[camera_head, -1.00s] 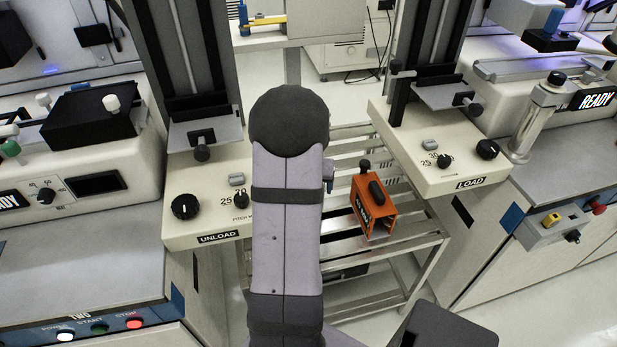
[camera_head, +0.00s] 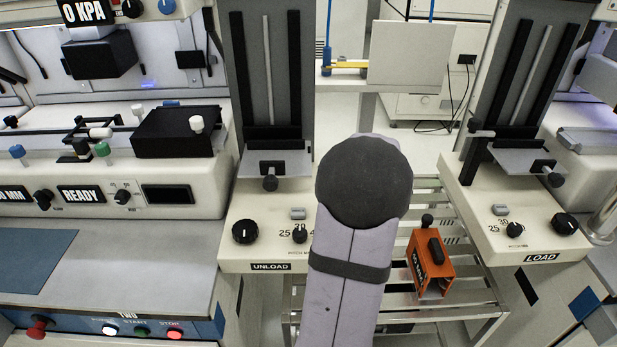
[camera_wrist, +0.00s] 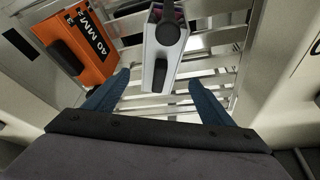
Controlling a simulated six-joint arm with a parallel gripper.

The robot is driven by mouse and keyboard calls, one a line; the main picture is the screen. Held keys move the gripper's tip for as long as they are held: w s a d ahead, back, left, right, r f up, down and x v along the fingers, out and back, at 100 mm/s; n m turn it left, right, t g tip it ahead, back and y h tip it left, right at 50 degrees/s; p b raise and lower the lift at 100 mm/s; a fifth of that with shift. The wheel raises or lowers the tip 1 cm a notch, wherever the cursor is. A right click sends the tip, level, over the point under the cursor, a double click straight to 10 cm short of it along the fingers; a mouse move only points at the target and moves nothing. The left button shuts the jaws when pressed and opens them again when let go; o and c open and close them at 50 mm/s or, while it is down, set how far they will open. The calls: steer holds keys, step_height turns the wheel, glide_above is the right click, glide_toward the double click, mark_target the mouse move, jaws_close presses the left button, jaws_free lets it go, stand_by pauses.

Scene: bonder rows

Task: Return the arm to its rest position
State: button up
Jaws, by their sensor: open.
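My arm (camera_head: 345,265) rises in the middle of the head view, and its dark rounded joint hides my gripper there. In the wrist view my gripper (camera_wrist: 155,98) shows two blue fingers spread wide apart with nothing between them. Beyond the fingertips, a white box with a dark handle (camera_wrist: 165,45) stands on the slatted metal rack (camera_wrist: 215,65). An orange box marked 40 MM (camera_wrist: 80,45) stands to its left. The orange box also shows in the head view (camera_head: 432,268), right of my arm; the white box is hidden there.
The UNLOAD station (camera_head: 265,230) stands left of my arm and the LOAD station (camera_head: 520,225) right of it, both with tall dark columns. A machine with a READY label (camera_head: 82,195) fills the left. A white panel (camera_head: 410,57) stands behind the rack.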

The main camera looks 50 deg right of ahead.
steer(key=shift+w+r, duration=0.15)
steer(key=shift+r, duration=0.25)
steer(key=w+a+r+n+t+h, duration=0.15)
steer(key=w+r+n+h, duration=0.3)
steer(key=r+n, duration=0.6)
steer(key=w+a+y+p, duration=0.1)
steer(key=a+p, duration=0.1)
steer(key=a, duration=0.5)
steer(key=w+a+n+y+p, duration=0.1)
steer(key=a+y+p, duration=0.1)
steer(key=a, duration=0.6)
steer(key=w+a+r+n+y+p, duration=0.1)
steer(key=a+p, duration=0.2)
steer(key=a, duration=0.5)
steer(key=shift+w+n+g+y, duration=0.25)
steer(key=shift+w, duration=0.05)
steer(key=s+a+f+g+y+p, duration=0.1)
steer(key=s+a, duration=0.3)
steer(key=a, duration=0.4)
steer(key=s+a+f+g+y+p, duration=0.1)
steer(key=s+a+f+y+p, duration=0.1)
steer(key=a, duration=0.7)
steer(key=shift+s+g+y+p, duration=0.4)
steer(key=shift+s+y, duration=0.2)
steer(key=shift+s, duration=0.3)
steer(key=shift+f, duration=0.1)
